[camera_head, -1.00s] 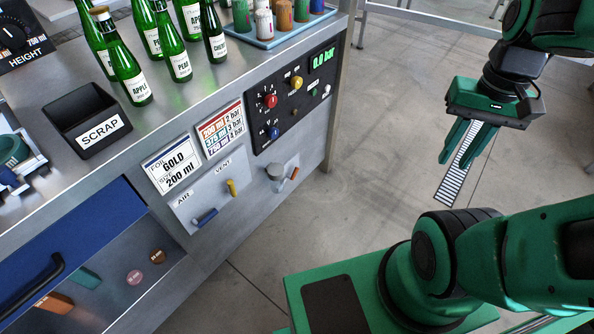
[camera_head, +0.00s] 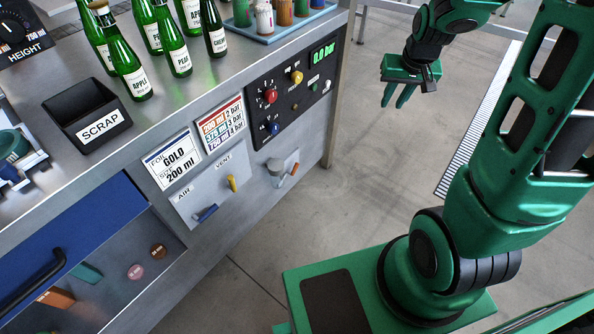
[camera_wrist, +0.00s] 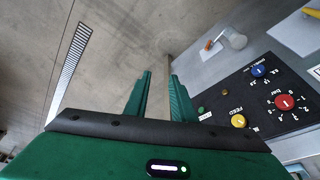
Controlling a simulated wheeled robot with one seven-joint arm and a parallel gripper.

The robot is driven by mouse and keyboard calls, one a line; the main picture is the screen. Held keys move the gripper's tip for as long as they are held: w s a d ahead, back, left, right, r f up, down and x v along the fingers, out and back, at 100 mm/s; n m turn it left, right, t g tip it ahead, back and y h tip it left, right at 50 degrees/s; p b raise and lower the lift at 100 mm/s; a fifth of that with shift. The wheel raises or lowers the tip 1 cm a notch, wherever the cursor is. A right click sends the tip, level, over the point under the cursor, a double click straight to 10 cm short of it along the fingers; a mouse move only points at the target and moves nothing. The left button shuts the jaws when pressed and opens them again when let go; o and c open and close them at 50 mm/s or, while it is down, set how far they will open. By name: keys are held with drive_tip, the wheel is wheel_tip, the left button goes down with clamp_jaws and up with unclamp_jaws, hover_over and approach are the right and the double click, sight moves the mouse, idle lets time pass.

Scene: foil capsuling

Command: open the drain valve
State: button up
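A grey cylindrical fitting (camera_head: 275,171) with an orange-red lever (camera_head: 293,169) sits on the front of the machine, right of the vent valve. I take it for the drain valve, but no label on it is legible. The fitting also shows in the wrist view (camera_wrist: 232,38), with its lever (camera_wrist: 208,45) at the upper right. My gripper (camera_head: 396,101) hangs in free air to the right of the machine, apart from the valve. In the wrist view its two green fingers (camera_wrist: 160,75) are apart with nothing between them.
Left of the fitting are a yellow vent handle (camera_head: 232,183) and a blue air handle (camera_head: 206,213). A black control panel (camera_head: 292,108) with knobs and a 0.0 bar display is above. Bottles and a scrap bin (camera_head: 85,115) stand on the worktop. The floor between is clear.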

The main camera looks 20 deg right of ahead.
drive_tip(key=w+a+f+t+y, duration=0.15)
drive_tip(key=w+a+f, duration=0.25)
drive_tip(key=w+f, duration=0.4)
drive_tip(key=w+a+f+n+t, duration=0.1)
drive_tip(key=w+a+f+t, duration=0.1)
drive_tip(key=w+a+f, duration=0.4)
drive_tip(key=w+a+f+t+y, duration=0.1)
drive_tip(key=w+a+f+t, duration=0.1)
drive_tip(key=w+f, duration=0.75)
drive_tip(key=s+a+f+t, duration=0.1)
drive_tip(key=a+f, duration=0.2)
drive_tip(key=f, duration=0.4)
drive_tip(key=a+f+t, duration=0.1)
drive_tip(key=a+f, duration=0.2)
drive_tip(key=f, duration=0.4)
drive_tip(key=s+a+f+m+t, duration=0.1)
drive_tip(key=s+f+m+t, duration=0.15)
drive_tip(key=s+f, duration=0.8)
drive_tip(key=x, duration=1.2)
drive_tip(key=shift+w+f, duration=0.15)
drive_tip(key=shift+f, duration=0.2)
drive_tip(key=shift+y, duration=0.25)
drive_tip(key=shift+c, duration=0.2)
